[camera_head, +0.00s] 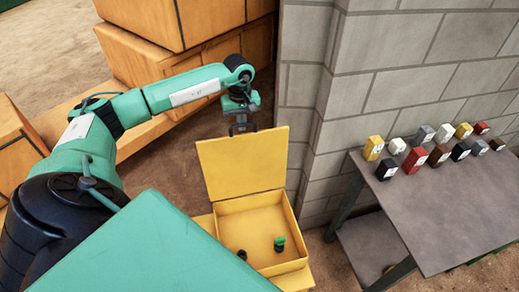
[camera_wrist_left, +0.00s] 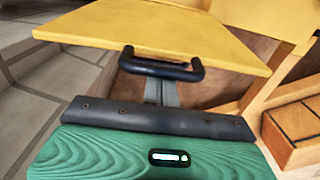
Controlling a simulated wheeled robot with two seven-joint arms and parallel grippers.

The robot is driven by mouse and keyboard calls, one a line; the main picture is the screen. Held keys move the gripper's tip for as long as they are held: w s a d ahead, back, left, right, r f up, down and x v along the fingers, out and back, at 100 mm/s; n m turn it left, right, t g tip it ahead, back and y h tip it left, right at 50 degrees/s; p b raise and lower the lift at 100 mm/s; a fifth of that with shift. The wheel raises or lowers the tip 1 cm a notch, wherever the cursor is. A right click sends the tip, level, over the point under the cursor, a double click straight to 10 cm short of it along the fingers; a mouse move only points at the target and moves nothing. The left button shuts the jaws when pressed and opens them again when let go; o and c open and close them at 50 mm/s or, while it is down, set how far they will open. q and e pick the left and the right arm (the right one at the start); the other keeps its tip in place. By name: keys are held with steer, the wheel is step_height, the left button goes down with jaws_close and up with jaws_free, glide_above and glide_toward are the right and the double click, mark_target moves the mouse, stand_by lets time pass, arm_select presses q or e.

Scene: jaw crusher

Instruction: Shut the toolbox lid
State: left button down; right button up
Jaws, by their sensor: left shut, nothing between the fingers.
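The yellow toolbox lid (camera_head: 243,163) stands raised at the back of the yellow toolbox (camera_head: 262,230), whose inside is open to view. My left gripper (camera_head: 241,128) is shut and empty, right at the lid's top edge. In the left wrist view the lid (camera_wrist_left: 150,25) spans the upper part, with a black handle (camera_wrist_left: 162,68) at its near edge. The grey fingers of my left gripper (camera_wrist_left: 161,90) show just below the handle; I cannot tell whether they touch it. My right gripper is not in view.
A small green-topped item (camera_head: 279,244) and a dark round item (camera_head: 242,254) are in the toolbox area. A grey block wall (camera_head: 400,65) stands behind. A table (camera_head: 450,205) with several coloured boxes is at right, and orange crates (camera_head: 150,60) at back left.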

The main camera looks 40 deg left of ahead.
arm_select(q)
steer(key=s+d+f+b, duration=0.1)
steer(key=s+d, duration=0.4)
steer(key=d, duration=0.2)
steer(key=r, duration=0.3)
steer(key=r+p, duration=0.1)
steer(key=r, duration=0.1)
steer(key=shift+s+a+r, duration=0.15)
steer(key=shift+s+r, duration=0.05)
steer(key=shift+r, duration=0.2)
stand_by(1.0)
stand_by(0.7)
